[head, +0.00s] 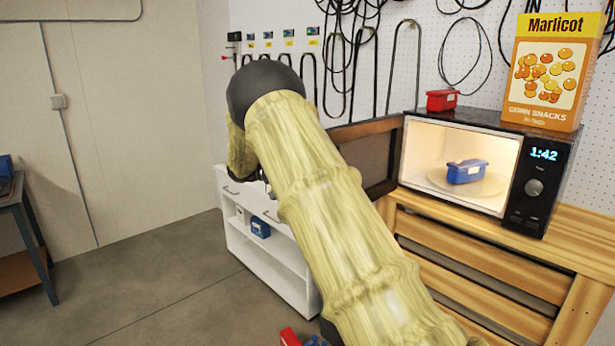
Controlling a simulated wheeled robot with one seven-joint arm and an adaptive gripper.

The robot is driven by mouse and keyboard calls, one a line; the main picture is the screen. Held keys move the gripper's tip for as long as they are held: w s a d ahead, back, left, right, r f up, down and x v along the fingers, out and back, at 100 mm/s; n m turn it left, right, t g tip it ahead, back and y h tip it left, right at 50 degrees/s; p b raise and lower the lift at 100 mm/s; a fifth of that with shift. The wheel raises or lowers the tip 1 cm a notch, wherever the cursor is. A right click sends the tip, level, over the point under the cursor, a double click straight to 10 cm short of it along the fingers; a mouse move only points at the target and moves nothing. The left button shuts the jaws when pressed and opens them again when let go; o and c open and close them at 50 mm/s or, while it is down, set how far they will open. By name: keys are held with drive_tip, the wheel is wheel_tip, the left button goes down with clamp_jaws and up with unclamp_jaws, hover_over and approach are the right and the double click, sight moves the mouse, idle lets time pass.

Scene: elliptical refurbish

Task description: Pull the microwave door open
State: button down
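The microwave (548,160) stands on a wooden bench at the right, its lit inside showing. Its dark door (372,152) is swung out wide to the left from the left side of the opening. A blue box (467,171) with a light top sits on the turntable inside. My arm crosses the middle of the picture, in front of part of the door. It bends down at the dark joint on the left. My gripper is hidden behind the arm, so I cannot see whether it touches the door.
A snack box (545,70) and a small red box (441,100) stand on the microwave. The wooden bench (590,240) is below. A white shelf unit (290,258) stands behind my arm. Cables hang on the pegboard. The floor at left is mostly clear.

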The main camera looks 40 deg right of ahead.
drive_tip(key=shift+w, duration=0.15)
drive_tip(key=c, duration=1.5)
unclamp_jaws()
drive_tip(key=shift+v, duration=6.05)
